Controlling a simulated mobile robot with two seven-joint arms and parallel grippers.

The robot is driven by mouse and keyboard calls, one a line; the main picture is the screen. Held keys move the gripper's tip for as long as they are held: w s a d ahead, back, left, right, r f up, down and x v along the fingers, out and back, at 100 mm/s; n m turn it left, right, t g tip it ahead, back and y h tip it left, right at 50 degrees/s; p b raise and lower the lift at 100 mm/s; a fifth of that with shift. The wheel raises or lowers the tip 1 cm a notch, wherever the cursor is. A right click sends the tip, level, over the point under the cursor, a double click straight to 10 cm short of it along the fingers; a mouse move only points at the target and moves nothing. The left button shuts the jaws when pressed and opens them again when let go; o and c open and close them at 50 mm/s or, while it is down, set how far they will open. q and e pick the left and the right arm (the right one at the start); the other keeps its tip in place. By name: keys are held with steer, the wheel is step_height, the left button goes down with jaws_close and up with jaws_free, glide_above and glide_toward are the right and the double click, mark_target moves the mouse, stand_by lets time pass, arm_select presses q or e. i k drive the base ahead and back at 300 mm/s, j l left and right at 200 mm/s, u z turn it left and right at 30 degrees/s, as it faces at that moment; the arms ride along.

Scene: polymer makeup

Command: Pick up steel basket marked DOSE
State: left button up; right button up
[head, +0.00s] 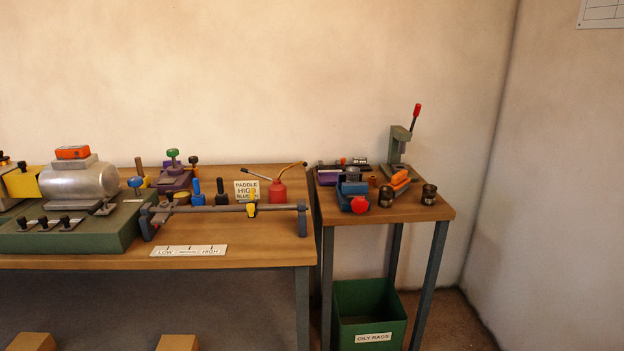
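Two small dark metallic cups stand on the small side table (335,215). One cup (386,197) is near the table's front middle, and the other cup (429,194) is to its right. Both look upright and could be steel baskets. Any marking on them is too small to read, so I cannot tell which, if either, is marked DOSE. Neither of my grippers shows in the head view.
A lever press (398,148) with a red knob stands behind the cups, with orange pieces (401,179) and a blue tool (352,195) nearby. A long workbench (250,252) holds machinery at left. A green OILY RAGS bin (368,315) stands below.

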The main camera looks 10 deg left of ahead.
mark_target(352, 173)
steer(key=i+z, duration=0.2)
steer(key=i, duration=0.9)
steer(key=j, duration=0.05)
